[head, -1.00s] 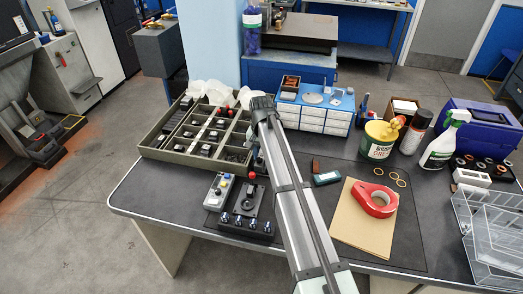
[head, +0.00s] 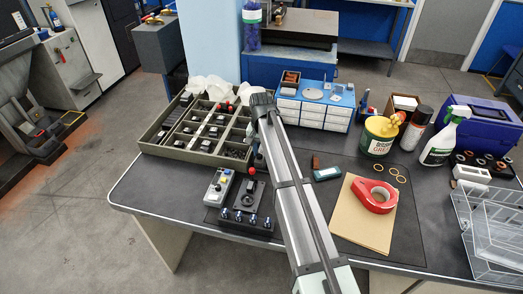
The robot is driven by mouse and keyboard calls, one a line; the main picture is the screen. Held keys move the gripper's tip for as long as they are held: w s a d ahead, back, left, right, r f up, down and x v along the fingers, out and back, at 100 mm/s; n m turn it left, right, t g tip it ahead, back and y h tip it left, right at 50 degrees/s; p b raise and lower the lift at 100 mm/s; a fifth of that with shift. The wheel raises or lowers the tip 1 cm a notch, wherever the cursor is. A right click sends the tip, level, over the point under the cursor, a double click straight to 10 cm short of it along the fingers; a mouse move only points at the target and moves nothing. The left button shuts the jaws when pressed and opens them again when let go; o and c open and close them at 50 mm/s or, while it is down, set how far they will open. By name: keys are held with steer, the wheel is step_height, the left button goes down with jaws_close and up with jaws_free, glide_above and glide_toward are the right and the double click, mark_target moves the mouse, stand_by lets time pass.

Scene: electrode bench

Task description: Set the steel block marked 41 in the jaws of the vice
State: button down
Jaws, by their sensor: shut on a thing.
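A grey-green divided tray (head: 150,149) holds several small dark blocks in its compartments at the back left of the bench. No number can be read on any block, so I cannot tell which is marked 41. A black fixture (head: 247,192) with a round part on top stands at the front, left of my arm; I cannot tell for sure that it is the vice. A small red knob (head: 252,170) shows just behind it. My arm crosses the middle and bends down past the tray's right end. The arm hides my gripper and anything in it.
A grey box with buttons (head: 218,186) stands left of the fixture. A blue-and-white drawer unit (head: 312,108) is behind my arm. A grease tin (head: 379,137), spray bottle (head: 441,138) and clear trays (head: 490,225) stand farther right.

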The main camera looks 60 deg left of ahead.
steer(key=shift+f, duration=0.85)
steer(key=c, duration=0.7)
jaws_free()
steer(key=shift+c, duration=0.2)
step_height(320, 180, up, 14)
stand_by(0.3)
steer(key=shift+r, duration=2.4)
